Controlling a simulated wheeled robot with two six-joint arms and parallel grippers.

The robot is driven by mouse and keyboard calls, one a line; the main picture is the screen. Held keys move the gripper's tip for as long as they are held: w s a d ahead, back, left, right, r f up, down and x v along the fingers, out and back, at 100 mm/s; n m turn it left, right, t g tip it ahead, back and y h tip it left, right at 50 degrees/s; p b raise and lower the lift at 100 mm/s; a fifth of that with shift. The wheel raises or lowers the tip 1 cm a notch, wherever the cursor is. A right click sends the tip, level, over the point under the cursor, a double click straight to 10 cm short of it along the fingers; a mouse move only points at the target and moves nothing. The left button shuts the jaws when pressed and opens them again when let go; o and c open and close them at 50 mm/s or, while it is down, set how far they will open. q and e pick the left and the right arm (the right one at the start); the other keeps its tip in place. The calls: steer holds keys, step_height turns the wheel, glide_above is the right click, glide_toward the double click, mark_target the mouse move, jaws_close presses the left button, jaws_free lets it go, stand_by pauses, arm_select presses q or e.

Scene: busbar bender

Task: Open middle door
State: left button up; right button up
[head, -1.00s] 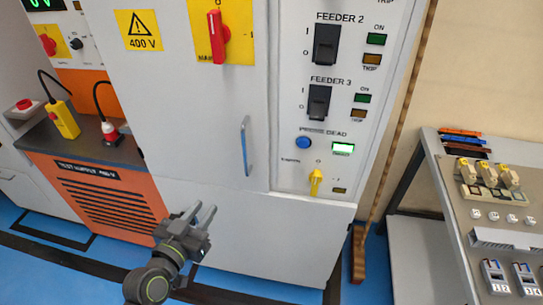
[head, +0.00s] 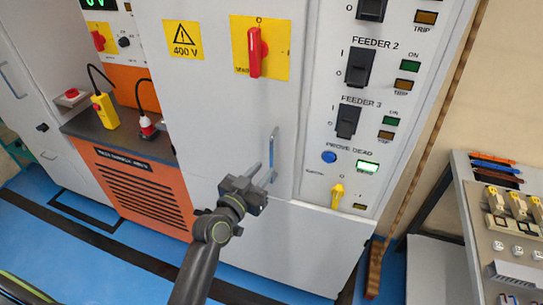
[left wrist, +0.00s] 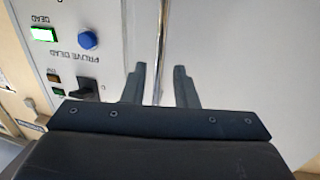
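The middle door (head: 215,115) is a grey cabinet panel with a yellow 400 V sign and a red switch. It looks shut. Its upright blue-grey bar handle (head: 273,150) is on the right side of the panel. My left gripper (head: 267,172) is at the lower part of the handle, with its fingers apart. In the left wrist view, the handle (left wrist: 162,45) runs up between the two open fingers (left wrist: 160,88). I cannot tell whether either finger touches it. My right gripper is not in view.
A control panel (head: 318,170) with feeder switches and a yellow knob is right of the handle. An orange test unit (head: 130,185) stands at left with plugs on top. A rack with parts (head: 462,190) is at right. Blue floor lies in front.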

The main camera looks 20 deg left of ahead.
mark_target(271, 163)
arm_select(q)
steer(key=shift+p+x, duration=0.5)
steer(key=shift+x, duration=2.1)
jaws_close()
